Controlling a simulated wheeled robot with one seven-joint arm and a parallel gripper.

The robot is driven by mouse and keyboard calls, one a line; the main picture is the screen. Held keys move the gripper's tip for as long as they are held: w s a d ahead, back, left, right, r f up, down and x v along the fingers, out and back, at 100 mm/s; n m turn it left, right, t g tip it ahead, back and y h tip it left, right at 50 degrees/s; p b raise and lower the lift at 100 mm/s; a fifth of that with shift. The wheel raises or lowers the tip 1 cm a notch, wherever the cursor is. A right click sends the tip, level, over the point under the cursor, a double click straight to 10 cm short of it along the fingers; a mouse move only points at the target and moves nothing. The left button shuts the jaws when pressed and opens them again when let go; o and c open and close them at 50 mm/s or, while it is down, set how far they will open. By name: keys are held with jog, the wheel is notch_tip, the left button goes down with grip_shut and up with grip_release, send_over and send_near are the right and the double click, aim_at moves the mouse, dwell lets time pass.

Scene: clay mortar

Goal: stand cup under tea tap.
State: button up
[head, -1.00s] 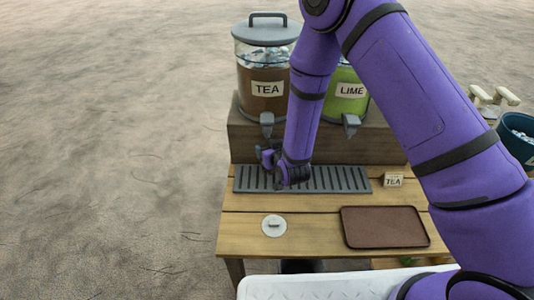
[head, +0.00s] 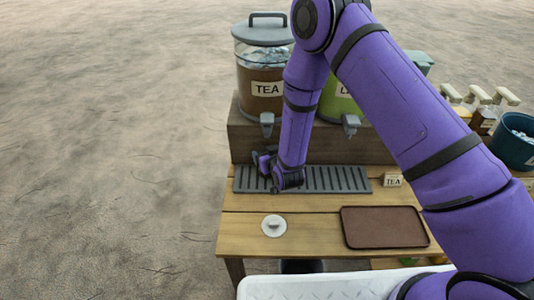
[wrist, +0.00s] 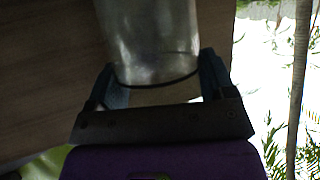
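My gripper (head: 262,160) is low over the grey slotted drip tray (head: 345,180), in front of and below the grey tap (head: 267,120) of the dispenser labelled TEA (head: 266,75). In the wrist view, a clear cup (wrist: 150,40) stands between the two fingers of my gripper (wrist: 165,80), which appear to press on both its sides near a dark rim line. The cup cannot be made out in the head view, and whether its base touches the tray is hidden.
A LIME dispenser (head: 338,100), partly behind my arm, has its own tap (head: 350,124). A small TEA sign (head: 392,181), a brown tray (head: 385,227) and a white round lid-like disc (head: 274,226) are on the wooden table (head: 312,236). A blue bucket (head: 515,145) is at right.

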jog(key=o, duration=0.3)
jog(key=shift+r, duration=0.15)
jog(key=v, duration=1.2)
jog(key=shift+r, duration=0.1)
